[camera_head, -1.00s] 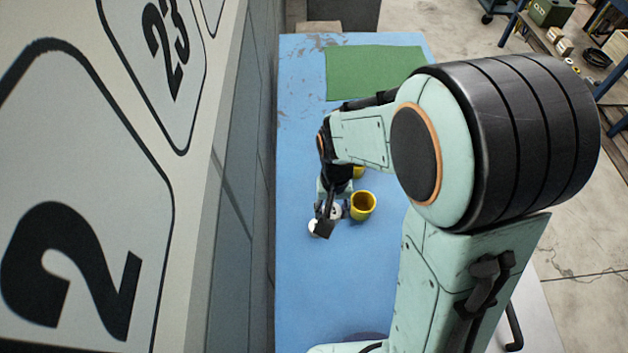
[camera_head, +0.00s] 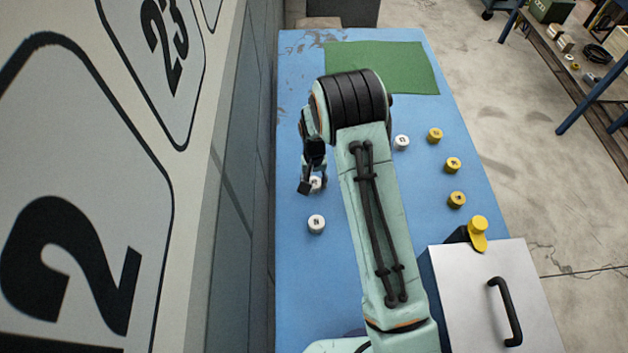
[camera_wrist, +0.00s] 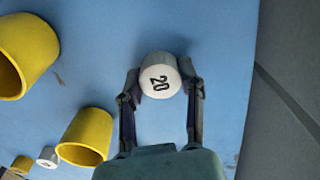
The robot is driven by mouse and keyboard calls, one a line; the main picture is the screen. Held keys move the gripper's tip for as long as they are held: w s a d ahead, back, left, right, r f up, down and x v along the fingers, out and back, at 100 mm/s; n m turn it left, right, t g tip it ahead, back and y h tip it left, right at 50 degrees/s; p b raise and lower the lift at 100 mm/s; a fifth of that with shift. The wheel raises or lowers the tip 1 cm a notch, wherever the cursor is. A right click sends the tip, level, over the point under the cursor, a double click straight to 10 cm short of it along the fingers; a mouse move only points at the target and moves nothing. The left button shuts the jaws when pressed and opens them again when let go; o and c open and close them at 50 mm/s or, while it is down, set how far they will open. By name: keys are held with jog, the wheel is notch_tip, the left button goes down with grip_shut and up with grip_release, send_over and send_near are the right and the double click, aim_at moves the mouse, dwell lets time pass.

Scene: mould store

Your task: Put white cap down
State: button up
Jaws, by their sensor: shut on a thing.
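A white cap marked 20 (camera_wrist: 157,82) sits between the two fingers of my gripper (camera_wrist: 163,84) in the wrist view, with its numbered top facing the camera. In the head view my gripper (camera_head: 311,187) is at the left part of the blue table, shut on this cap (camera_head: 318,184), which a finger partly covers. I cannot tell whether the cap touches the table. A second white cap (camera_head: 316,224) stands on the table nearer the camera. A third white cap (camera_head: 401,142) stands right of my arm.
Yellow caps (camera_head: 452,164) stand along the right of the blue table (camera_head: 300,290). Two yellow cups (camera_wrist: 28,52) (camera_wrist: 86,136) show in the wrist view; my arm hides them in the head view. A green mat (camera_head: 385,68) lies at the far end. A grey wall runs close on the left.

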aim_at(314, 183)
jog(key=shift+f, duration=0.2)
jog(key=o, duration=0.8)
jog(key=s+d+r, duration=0.1)
jog(key=s+r, duration=0.1)
jog(key=r, duration=0.7)
jog(key=s+d+r, duration=0.1)
jog(key=s+r, duration=0.1)
jog(key=r, duration=0.6)
jog(key=shift+n+y, duration=0.4)
jog(key=shift+n, duration=0.2)
jog(key=s+d+r, duration=0.1)
jog(key=s+r, duration=0.1)
jog(key=s, duration=0.6)
jog(key=s+d+r, duration=0.1)
jog(key=s+r, duration=0.2)
jog(key=s, duration=0.5)
jog(key=s+d+r, duration=0.2)
jog(key=s, duration=0.6)
jog(key=shift+s+r, duration=0.2)
jog(key=shift+r, duration=0.1)
